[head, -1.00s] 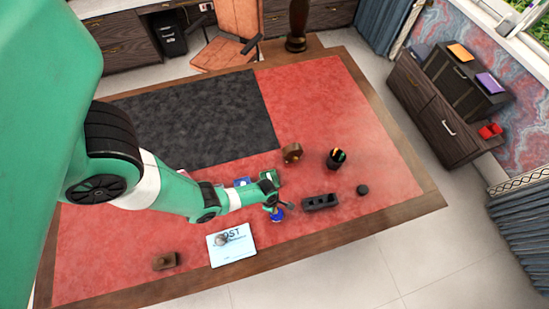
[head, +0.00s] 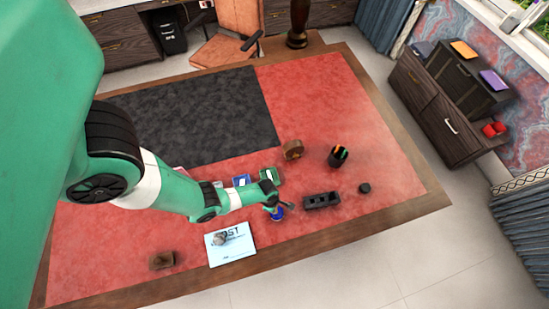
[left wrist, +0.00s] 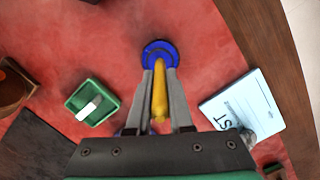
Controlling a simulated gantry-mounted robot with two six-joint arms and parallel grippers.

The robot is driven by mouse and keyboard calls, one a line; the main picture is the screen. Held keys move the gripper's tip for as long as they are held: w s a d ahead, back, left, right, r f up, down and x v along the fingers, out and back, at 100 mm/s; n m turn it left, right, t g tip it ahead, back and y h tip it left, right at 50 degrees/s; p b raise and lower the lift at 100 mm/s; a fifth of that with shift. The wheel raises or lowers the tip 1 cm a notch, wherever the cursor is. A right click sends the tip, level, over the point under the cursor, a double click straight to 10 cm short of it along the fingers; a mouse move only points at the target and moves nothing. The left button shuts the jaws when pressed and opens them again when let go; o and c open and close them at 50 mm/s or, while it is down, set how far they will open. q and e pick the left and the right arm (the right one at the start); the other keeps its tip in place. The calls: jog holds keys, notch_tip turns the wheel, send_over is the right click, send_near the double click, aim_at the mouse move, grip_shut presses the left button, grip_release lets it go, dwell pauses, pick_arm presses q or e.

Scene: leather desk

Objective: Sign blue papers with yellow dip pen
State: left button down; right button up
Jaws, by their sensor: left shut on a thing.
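The yellow dip pen (left wrist: 158,88) is between the fingers of my left gripper (left wrist: 160,75), which is shut on it. Its far end is over or in a round blue holder (left wrist: 160,53), which also shows in the head view (head: 277,213); I cannot tell whether it touches. In the head view my left gripper (head: 272,205) is at this holder and the pen is not clear. A pale blue paper with dark print (head: 231,246) lies left of it, nearer the front edge. It also shows in the left wrist view (left wrist: 245,103). My right gripper is not in view.
A grey lump (head: 220,238) lies on the paper. A brown block (head: 162,260) is to its left. A green box (head: 269,174), a tape-like brown roll (head: 292,149), a pen cup (head: 338,156), a dark tray (head: 321,200) and a small black piece (head: 365,188) stand around.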

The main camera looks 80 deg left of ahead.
pick_arm(q)
jog(key=shift+f+b, duration=0.5)
jog(key=shift+f, duration=0.15)
dwell(1.2)
notch_tip(320, 180, up, 7)
jog(key=p, duration=0.7)
jog(key=shift+r, duration=0.15)
